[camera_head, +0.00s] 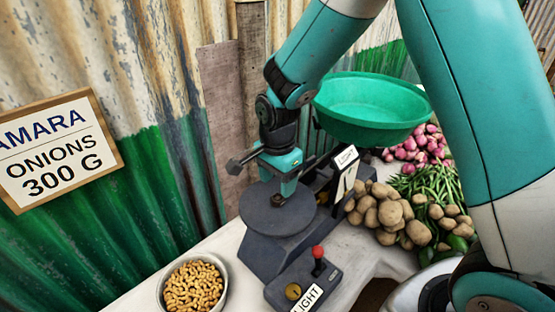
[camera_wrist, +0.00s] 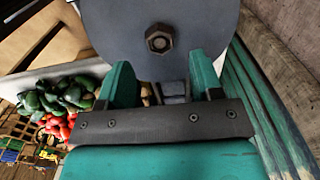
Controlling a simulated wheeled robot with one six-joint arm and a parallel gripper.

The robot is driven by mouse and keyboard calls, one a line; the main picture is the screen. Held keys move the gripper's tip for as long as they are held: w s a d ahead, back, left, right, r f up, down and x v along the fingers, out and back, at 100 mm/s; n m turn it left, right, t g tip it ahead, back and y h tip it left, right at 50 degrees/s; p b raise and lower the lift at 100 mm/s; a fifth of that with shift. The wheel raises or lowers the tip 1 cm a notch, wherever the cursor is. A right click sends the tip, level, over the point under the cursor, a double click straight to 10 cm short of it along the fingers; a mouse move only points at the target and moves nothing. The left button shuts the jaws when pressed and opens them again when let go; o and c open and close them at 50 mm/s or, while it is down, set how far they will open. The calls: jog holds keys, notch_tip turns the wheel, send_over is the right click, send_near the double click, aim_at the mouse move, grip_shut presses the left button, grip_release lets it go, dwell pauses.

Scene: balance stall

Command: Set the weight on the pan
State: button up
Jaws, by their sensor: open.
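A small hexagonal metal piece with a round centre, which looks like the weight (camera_wrist: 160,38), lies on the round dark grey pan (camera_wrist: 105,28). In the head view, the weight (camera_head: 278,200) shows small and brownish on the pan (camera_head: 262,222), just under my gripper (camera_head: 287,189). In the wrist view, my gripper (camera_wrist: 162,62) has its two teal fingers spread wide with nothing between them. The weight is beyond the fingertips and apart from them. The pan belongs to a dark scale that has a green bowl (camera_head: 370,108) on its other side.
A dark block with a red knob (camera_head: 318,252) is in front. A bowl of peanuts (camera_head: 194,288) is front left. Potatoes (camera_head: 385,212), onions (camera_head: 425,145) and green beans (camera_head: 425,185) lie right. Corrugated wall is behind.

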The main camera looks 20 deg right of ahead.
aim_at(277, 198)
notch_tip(277, 198, up, 8)
jog(key=s+a+r+n+y, duration=0.2)
jog(key=s+r+n, duration=0.2)
jog(key=s+n, duration=0.6)
jog(key=s+a+r+n+y, duration=0.2)
jog(key=s+r+n, duration=0.2)
jog(key=s+n, duration=0.6)
jog(key=shift+s+a+n+b, duration=0.3)
jog(key=shift+s+a+n, duration=0.1)
jog(key=shift+s, duration=0.75)
jog(key=shift+c, duration=0.4)
